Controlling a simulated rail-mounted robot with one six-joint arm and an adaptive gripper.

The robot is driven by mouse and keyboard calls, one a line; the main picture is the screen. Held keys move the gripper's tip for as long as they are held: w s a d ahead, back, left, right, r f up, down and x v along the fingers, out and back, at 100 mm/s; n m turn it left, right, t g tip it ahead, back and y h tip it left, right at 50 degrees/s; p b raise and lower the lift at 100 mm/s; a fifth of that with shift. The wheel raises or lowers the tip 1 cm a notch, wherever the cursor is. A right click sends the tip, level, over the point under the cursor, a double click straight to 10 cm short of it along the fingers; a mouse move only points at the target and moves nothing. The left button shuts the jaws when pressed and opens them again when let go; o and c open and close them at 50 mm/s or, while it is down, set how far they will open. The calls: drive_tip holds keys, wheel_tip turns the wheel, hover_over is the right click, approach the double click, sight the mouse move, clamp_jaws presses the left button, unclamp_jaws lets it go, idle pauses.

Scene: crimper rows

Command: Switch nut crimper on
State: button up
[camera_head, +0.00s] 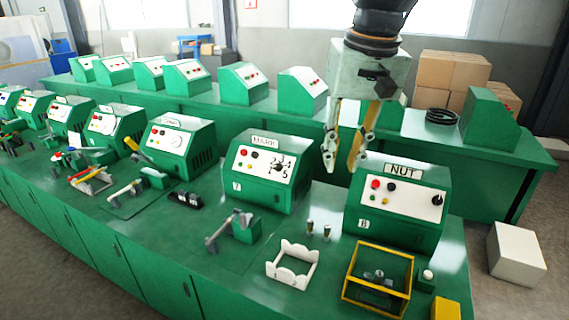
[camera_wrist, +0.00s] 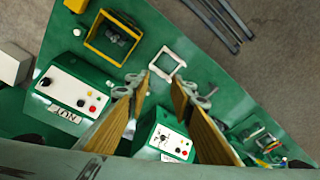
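The nut crimper's control box (camera_head: 398,228) is green with a white panel marked NUT, right of centre in the head view. Its panel has a red button (camera_head: 376,184), a few other small buttons and a black knob (camera_head: 437,200) at the right end. The knob's setting is too small to tell. In the wrist view the box's panel (camera_wrist: 70,86) lies at the left, with the black knob (camera_wrist: 47,82) at its far left. My gripper (camera_head: 342,165) is open and empty, pointing down above the gap between the NUT and MARK boxes. Its parted fingers (camera_wrist: 160,82) show in the wrist view.
The MARK box (camera_head: 268,172) stands left of the NUT box. In front are a yellow frame (camera_head: 378,275), a white holder (camera_head: 292,265) and two small upright pins. A second bench with more green boxes runs behind. Cardboard boxes (camera_head: 450,80) stand at the back right.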

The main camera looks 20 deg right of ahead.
drive_tip(key=w+d+f+m+p, duration=0.15)
drive_tip(key=w+d, duration=0.55)
drive_tip(key=d, duration=0.7)
drive_tip(key=m+g+p, duration=0.2)
drive_tip(key=m+p, duration=0.3)
drive_tip(key=p, duration=0.1)
hover_over(440, 196)
wheel_tip(440, 196, down, 14)
drive_tip(key=shift+f+n, duration=0.1)
drive_tip(key=shift+n, duration=0.15)
drive_tip(key=shift+f, duration=0.1)
drive_tip(key=shift+f, duration=6.8)
drive_tip(key=shift+c, duration=0.6)
